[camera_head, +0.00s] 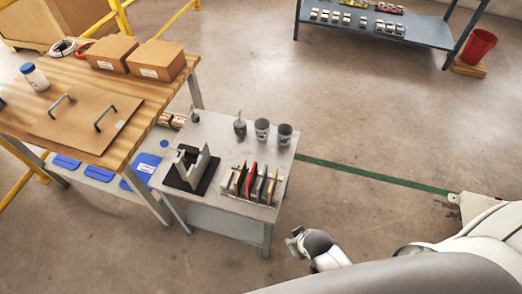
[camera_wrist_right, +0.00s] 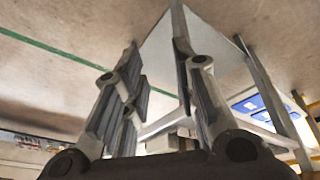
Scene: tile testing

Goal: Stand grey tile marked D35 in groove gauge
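Several thin tiles stand on edge in a light rack (camera_head: 279,196) at the front right of the small grey table; a red tile (camera_head: 250,181) and a grey tile (camera_head: 271,187) show among them. The D35 marking is too small to read. A black-based fixture with upright grey plates (camera_head: 203,166), seemingly the groove gauge, stands left of the rack. My right gripper (camera_head: 294,243) is beyond the table's front right corner, apart from rack and fixture. In the right wrist view its fingers (camera_wrist_right: 156,62) are spread with nothing between them. My left gripper is not in view.
Two dark grey cups (camera_head: 262,130) and a small grey object (camera_head: 240,127) stand at the back of the grey table (camera_head: 215,125). A wooden workbench (camera_head: 95,77) with cardboard boxes (camera_head: 156,60) adjoins at left. The floor right of the table is clear.

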